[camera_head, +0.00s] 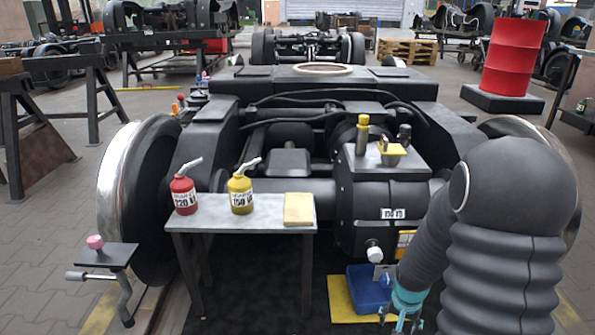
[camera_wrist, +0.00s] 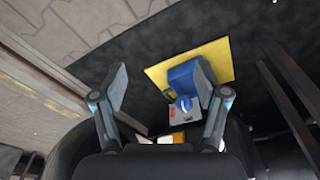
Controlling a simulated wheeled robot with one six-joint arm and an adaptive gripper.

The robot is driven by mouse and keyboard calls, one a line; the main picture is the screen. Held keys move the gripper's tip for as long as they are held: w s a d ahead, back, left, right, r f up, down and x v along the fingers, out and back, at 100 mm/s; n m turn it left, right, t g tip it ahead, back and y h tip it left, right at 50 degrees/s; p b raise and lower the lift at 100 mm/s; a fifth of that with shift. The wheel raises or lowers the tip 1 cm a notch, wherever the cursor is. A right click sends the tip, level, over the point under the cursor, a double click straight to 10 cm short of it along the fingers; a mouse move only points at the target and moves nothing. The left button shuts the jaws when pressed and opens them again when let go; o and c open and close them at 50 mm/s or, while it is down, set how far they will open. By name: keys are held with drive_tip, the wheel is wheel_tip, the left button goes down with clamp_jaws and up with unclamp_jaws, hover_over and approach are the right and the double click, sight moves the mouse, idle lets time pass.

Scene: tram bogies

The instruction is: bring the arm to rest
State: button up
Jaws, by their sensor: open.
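My gripper (camera_head: 401,318) is at the lower right in the head view, pointing down beside the bogie's gearbox (camera_head: 380,213). In the wrist view my gripper (camera_wrist: 160,88) has its two fingers spread wide with nothing held between them. Below and beyond the fingers is a blue box (camera_wrist: 183,77) on a yellow mat (camera_wrist: 218,58). In the head view the blue box (camera_head: 368,290) is partly hidden behind my gripper. My dark arm fills the lower right of the head view and hides part of the right wheel.
A small table (camera_head: 255,222) holds a red oil can (camera_head: 183,194), a yellow oil can (camera_head: 241,194) and a tan pad (camera_head: 298,209). A crank with a pink knob (camera_head: 95,242) stands at left. A red drum (camera_head: 513,58) stands at the back right.

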drive_tip(key=s+a+r+n+t+p, duration=0.1)
drive_tip(key=s+r, duration=0.5)
drive_tip(key=r, duration=0.6)
drive_tip(key=s+a+r+n+t+p, duration=0.1)
drive_tip(key=s+a+r, duration=0.5)
drive_tip(key=r, duration=0.6)
drive_tip(key=s+a+r+n+t+p, duration=0.2)
drive_tip(key=s+r+p, duration=0.3)
drive_tip(key=r, duration=0.6)
drive_tip(key=shift+s+a+r+n+y, duration=0.4)
drive_tip(key=shift+s+a+n, duration=0.05)
drive_tip(key=shift+a+n, duration=0.2)
